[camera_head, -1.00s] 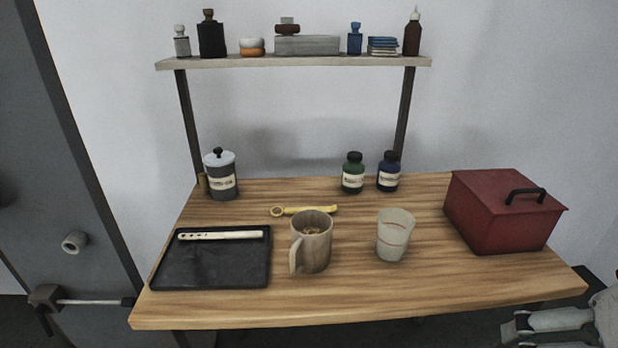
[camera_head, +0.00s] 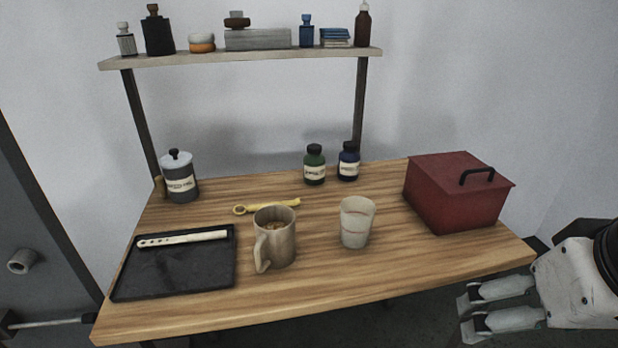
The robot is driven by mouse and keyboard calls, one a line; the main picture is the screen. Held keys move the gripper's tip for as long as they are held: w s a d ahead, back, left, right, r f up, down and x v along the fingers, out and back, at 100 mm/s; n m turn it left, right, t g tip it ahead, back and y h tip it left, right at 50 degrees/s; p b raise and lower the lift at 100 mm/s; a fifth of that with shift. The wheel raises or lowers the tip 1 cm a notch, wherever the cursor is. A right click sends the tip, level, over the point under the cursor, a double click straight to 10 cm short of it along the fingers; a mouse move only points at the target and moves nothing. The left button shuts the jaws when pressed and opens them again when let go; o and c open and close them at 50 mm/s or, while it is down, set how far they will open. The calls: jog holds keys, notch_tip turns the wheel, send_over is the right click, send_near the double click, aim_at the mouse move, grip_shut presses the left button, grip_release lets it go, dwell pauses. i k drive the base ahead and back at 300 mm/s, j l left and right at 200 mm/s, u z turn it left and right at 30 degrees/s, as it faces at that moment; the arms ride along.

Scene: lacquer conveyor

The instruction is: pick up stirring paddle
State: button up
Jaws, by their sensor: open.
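The stirring paddle, seemingly the flat cream stick with small holes (camera_head: 183,239), lies along the back part of a black tray (camera_head: 172,272) on the left of the wooden table. My gripper (camera_head: 468,313) shows at the lower right, beyond the table's front right edge. It is open, with its two fingers apart and nothing between them. It is far from the paddle, with most of the table's width between them.
A mug (camera_head: 274,240) stands right of the tray, with a yellow scoop (camera_head: 267,206) behind it and a cup (camera_head: 356,222) beside it. A red box (camera_head: 455,197) stands at right. A lidded jar (camera_head: 180,178) and bottles (camera_head: 315,167) stand behind. A shelf (camera_head: 240,57) overhangs the back.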

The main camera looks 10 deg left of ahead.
aim_at(219, 234)
jog(key=i+j, duration=0.1)
jog(key=j, duration=1.6)
jog(key=i+j, duration=0.15)
jog(key=j, duration=0.7)
